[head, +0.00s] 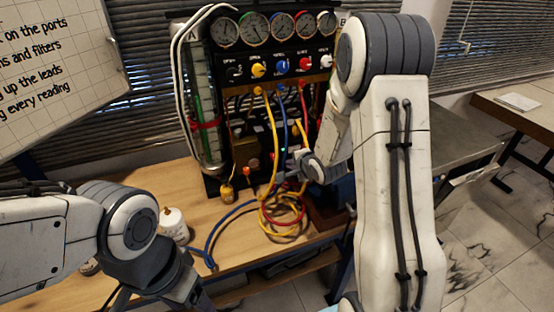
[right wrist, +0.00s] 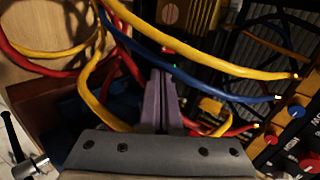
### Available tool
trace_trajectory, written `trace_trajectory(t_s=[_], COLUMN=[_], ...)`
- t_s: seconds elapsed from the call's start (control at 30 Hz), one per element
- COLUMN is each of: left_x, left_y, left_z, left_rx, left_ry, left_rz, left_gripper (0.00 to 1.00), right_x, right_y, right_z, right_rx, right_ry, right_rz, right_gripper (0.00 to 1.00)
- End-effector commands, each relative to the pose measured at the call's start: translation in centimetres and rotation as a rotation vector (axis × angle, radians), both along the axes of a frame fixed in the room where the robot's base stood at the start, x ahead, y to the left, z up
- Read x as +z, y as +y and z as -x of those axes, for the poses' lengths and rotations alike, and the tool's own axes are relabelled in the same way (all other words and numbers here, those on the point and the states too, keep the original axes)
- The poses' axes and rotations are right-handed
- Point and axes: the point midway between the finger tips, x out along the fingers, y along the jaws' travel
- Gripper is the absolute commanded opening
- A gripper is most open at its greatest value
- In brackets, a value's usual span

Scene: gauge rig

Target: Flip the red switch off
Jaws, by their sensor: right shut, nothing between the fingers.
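The gauge rig (head: 228,68) stands upright at the back of the bench. I cannot make out the red switch for certain; the lower part of the rig is dark and partly behind hoses and my right arm. A small green light (head: 283,149) glows there and also shows in the right wrist view (right wrist: 174,66), just beyond the fingertips. My right gripper (head: 284,175) is in front of the lower rig, among the hoses. In the right wrist view its fingers (right wrist: 160,76) are together and empty. My left gripper (head: 195,297) is low at the bottom edge, only partly seen.
Yellow hoses (head: 271,125), blue hoses (head: 228,215) and red hoses loop around my right gripper. Above are several gauges (head: 254,27) and a red knob (head: 305,64) among coloured ones. A white bottle (head: 174,226) stands on the wooden bench (head: 180,180).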

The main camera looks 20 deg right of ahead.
Motion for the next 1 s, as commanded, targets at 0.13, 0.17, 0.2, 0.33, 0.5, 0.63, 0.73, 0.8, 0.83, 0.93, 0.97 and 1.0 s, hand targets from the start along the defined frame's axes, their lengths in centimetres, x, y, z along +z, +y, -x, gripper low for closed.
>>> trace_trajectory(t_s=[0.13,0.17,0.2,0.33,0.5,0.63,0.73,0.8,0.83,0.93,0.97,1.0], left_x=[0.0,0.0,0.0,0.0,0.2,0.5,1.0,1.3,1.4,1.9,2.0,2.2], left_y=[0.0,0.0,0.0,0.0,0.0,0.0,0.0,0.0,0.0,0.0,0.0,0.0], left_z=[0.0,0.0,0.0,0.0,0.0,0.0,0.0,0.0,0.0,0.0,0.0,0.0], left_rx=[0.000,0.000,0.000,0.000,0.000,0.000,0.000,0.000,0.000,0.000,0.000,0.000], left_ry=[0.000,0.000,0.000,0.000,0.000,0.000,0.000,0.000,0.000,0.000,0.000,0.000], left_rz=[0.000,0.000,0.000,0.000,0.000,0.000,0.000,0.000,0.000,0.000,0.000,0.000], left_gripper=[0.72,0.72,0.72,0.72,0.72,0.72,0.72,0.72,0.72,0.72,0.72,0.72], right_x=[0.0,0.0,0.0,0.0,-0.5,-1.7,-2.8,-3.7,-4.1,-5.3,-5.7,-6.1], right_y=[-0.7,-0.6,-0.6,-0.6,-0.5,-0.4,-0.4,-0.3,-0.3,-0.3,-0.2,-0.2], right_z=[-0.3,-0.3,-0.3,-0.3,-0.9,-2.4,-4.1,-5.4,-5.9,-7.6,-8.1,-8.7], right_rx=[-0.026,-0.026,-0.026,-0.025,-0.024,-0.024,-0.024,-0.023,-0.023,-0.023,-0.023,-0.023], right_ry=[-0.020,-0.020,-0.020,-0.019,-0.016,-0.015,-0.015,-0.015,-0.014,-0.015,-0.015,-0.015], right_rz=[-0.034,-0.034,-0.033,-0.032,-0.032,-0.032,-0.031,-0.031,-0.031,-0.031,-0.031,-0.031], right_gripper=[0.00,0.00,0.00,0.00,0.00,0.00,0.00,0.00,0.00,0.00,0.00,0.00])
